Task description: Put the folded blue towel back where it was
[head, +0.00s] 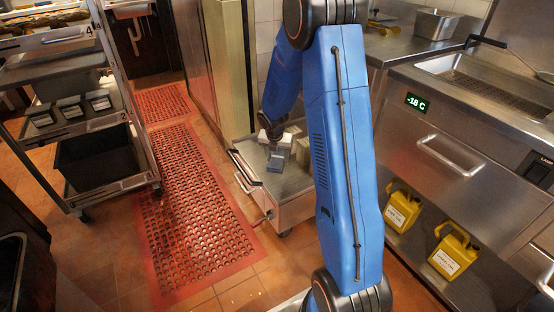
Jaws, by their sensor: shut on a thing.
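My gripper (274,150) is low over a steel-topped cart (291,186) in the middle of the head view, at the end of my blue arm. It is shut on a small blue-grey block, which looks like the folded blue towel (275,163). The towel is at or just above the cart top; I cannot tell whether it touches. My arm link hides the right part of the cart, and the fingertips are too small to see clearly.
Pale blocks (302,152) lie on the cart beside my gripper. A shelf rack (92,125) stands at left, with red perforated mats (190,225) on the floor. A steel counter unit (455,130) with yellow jugs (455,250) below is at right.

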